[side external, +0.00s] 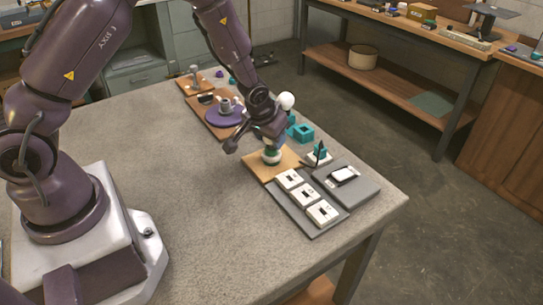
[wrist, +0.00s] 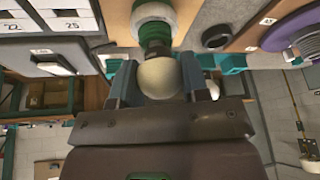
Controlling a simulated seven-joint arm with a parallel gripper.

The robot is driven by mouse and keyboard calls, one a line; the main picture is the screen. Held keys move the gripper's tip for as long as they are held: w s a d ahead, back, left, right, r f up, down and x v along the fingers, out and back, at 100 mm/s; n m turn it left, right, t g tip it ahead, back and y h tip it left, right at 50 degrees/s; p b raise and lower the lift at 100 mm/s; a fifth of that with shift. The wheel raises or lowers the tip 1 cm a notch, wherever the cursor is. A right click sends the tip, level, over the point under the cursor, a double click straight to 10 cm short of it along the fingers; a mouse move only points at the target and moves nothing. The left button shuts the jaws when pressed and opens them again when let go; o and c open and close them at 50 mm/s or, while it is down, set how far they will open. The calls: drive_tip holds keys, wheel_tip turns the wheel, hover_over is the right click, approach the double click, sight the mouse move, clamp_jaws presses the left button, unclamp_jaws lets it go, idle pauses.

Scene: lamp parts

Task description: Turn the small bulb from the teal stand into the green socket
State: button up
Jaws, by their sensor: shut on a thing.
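My gripper (side external: 270,142) points down over the wooden board (side external: 256,168) and is shut on the small bulb. In the wrist view the bulb's cream globe (wrist: 160,77) sits between the two blue-grey fingers. The green socket (side external: 271,157) stands on the board right below my gripper, with a white round part at its base. It also shows in the wrist view (wrist: 154,31), in line with the bulb and against its neck end. How deep the bulb sits in it is hidden. The teal stand cannot be picked out surely among the teal parts behind my gripper.
A larger white globe (side external: 287,100) stands behind my gripper, near a teal block (side external: 301,132). A grey tray with white numbered blocks (side external: 306,197) and a grey pad (side external: 352,186) lie to the right. A purple disc (side external: 224,114) lies to the left. The near table is clear.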

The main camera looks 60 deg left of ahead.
drive_tip(key=shift+s+f+m, duration=0.1)
drive_tip(key=shift+f+m, duration=0.05)
drive_tip(key=shift+m, duration=0.55)
drive_tip(key=shift+h, duration=0.3)
drive_tip(key=m+h, duration=0.1)
drive_tip(key=m, duration=0.2)
drive_tip(key=shift+a, duration=0.1)
drive_tip(key=m+h, duration=0.1)
drive_tip(key=m, duration=0.2)
drive_tip(key=shift+m+h, duration=0.3)
drive_tip(key=shift+m, duration=0.2)
drive_tip(key=shift+s+f, duration=0.1)
drive_tip(key=shift+m+h, duration=0.5)
drive_tip(key=shift+m, duration=0.6)
drive_tip(key=m+g+h, duration=0.1)
drive_tip(key=m, duration=0.3)
drive_tip(key=shift+m, duration=0.3)
